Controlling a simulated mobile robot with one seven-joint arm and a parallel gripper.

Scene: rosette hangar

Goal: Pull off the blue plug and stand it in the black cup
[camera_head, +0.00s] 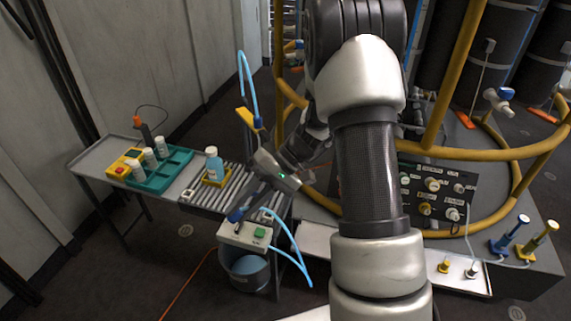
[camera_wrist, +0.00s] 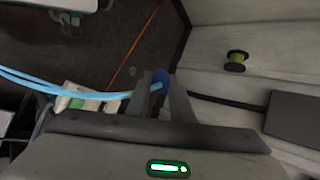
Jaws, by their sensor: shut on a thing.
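My gripper (camera_head: 243,207) is shut on the blue plug (camera_head: 236,215), just above the white box (camera_head: 243,237) at the end of the roller table. In the wrist view the blue plug (camera_wrist: 160,77) sits between the two fingers of my gripper (camera_wrist: 162,84). A light blue hose (camera_wrist: 60,87) runs from it to the left. In the head view the hose (camera_head: 290,250) loops down beside the box. I cannot tell whether the plug still touches the box. I cannot surely make out the black cup.
A bucket (camera_head: 248,272) stands below the box. Yellow rails (camera_head: 480,153) and a black panel (camera_head: 433,195) are at the right.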

